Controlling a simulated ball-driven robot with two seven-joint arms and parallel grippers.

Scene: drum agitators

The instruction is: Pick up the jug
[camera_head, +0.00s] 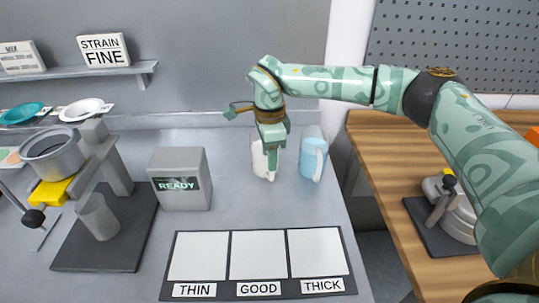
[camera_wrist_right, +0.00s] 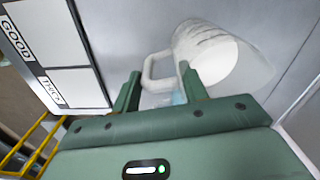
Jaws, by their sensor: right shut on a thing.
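A white jug (camera_head: 261,160) stands on the grey bench, partly hidden behind my right gripper (camera_head: 270,147). In the right wrist view, the white jug (camera_wrist_right: 225,58) shows marks on its side and a loop handle (camera_wrist_right: 153,72). My right gripper (camera_wrist_right: 160,88) is shut on this handle, with one finger on each side. I cannot tell whether the jug's base is off the bench. A light blue jug (camera_head: 312,157) with a pale handle stands close to the right. My left gripper is not in view.
A grey box reading READY (camera_head: 181,183) stands left of the jugs. A board marked THIN, GOOD and THICK (camera_head: 258,287) lies in front. A stand with a metal pot (camera_head: 52,155) is at the left. Bench between box and board is clear.

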